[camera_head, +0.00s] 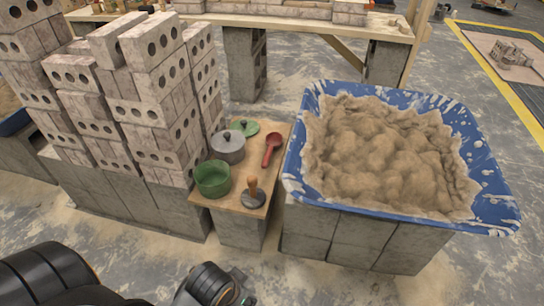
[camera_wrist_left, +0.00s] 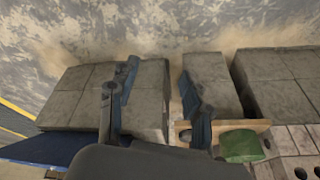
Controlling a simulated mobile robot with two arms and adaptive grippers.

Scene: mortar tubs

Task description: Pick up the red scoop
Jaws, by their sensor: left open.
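The red scoop (camera_head: 272,149) lies on a small wooden board (camera_head: 240,209) on a block stand, between the brick stacks and the blue tub (camera_head: 292,165). Its bowl is towards the back. I do not see the scoop in the left wrist view. My left gripper (camera_wrist_left: 158,70) is open in the left wrist view, with nothing seen between its fingers and grey blocks behind them. The board (camera_wrist_left: 255,126) shows right of the fingers there. In the head view my left arm is at the bottom left, and its fingertips are not visible.
A grey lidded pot (camera_head: 227,148), a green lid (camera_head: 246,127), a green pot (camera_head: 213,179) and a wooden-handled tool (camera_head: 253,195) crowd the board. Tall brick stacks (camera_head: 150,100) stand left. The tub holds sandy mortar (camera_head: 385,155). A workbench (camera_head: 290,24) is behind. Floor at front right is clear.

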